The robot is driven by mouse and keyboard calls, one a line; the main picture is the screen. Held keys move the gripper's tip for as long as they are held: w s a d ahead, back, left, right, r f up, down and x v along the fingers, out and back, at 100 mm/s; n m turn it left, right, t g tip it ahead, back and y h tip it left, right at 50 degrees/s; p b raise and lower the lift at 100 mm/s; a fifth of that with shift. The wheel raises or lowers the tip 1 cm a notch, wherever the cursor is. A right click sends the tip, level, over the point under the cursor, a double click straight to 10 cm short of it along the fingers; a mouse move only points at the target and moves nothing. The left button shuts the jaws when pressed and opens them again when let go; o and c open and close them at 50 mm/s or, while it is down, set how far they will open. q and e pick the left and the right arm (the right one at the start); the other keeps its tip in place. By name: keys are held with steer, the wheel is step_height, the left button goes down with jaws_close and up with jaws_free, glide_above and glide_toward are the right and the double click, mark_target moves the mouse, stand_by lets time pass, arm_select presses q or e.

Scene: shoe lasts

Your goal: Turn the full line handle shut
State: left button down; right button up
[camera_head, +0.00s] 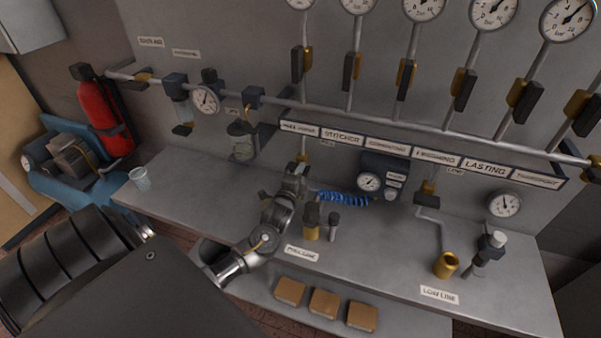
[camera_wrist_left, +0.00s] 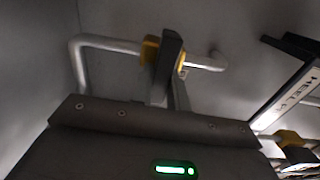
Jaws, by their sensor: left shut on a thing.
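The line valve in my left gripper has a yellow body (camera_wrist_left: 149,49) on a bent grey pipe and a dark flat handle (camera_wrist_left: 168,58). In the left wrist view the handle looks roughly crosswise to the pipe. In the head view the valve (camera_head: 303,157) sits under the label rail, mostly hidden behind my gripper. My left gripper (camera_head: 296,172) is shut on the handle; its fingertips are partly hidden in both views. A bench label (camera_head: 302,253) in front seems to read full line. My right gripper is not in view.
A blue coiled hose (camera_head: 343,198) and a regulator box (camera_head: 383,175) are right of my gripper. A yellow-and-black fitting (camera_head: 311,222) stands just in front. Another line valve (camera_head: 427,190) is farther right. The bench's left part is clear beside a cup (camera_head: 140,178).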

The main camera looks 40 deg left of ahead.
arm_select(q)
steer(key=c, duration=1.4)
jaws_free()
steer(key=shift+o, duration=0.2)
steer(key=shift+s, duration=0.1)
steer(key=b+v, duration=0.2)
steer(key=v, duration=0.8)
steer(key=shift+s+d+b, duration=0.2)
steer(key=shift+s+b, duration=0.05)
steer(key=shift+b, duration=0.15)
steer(key=shift+d, duration=0.1)
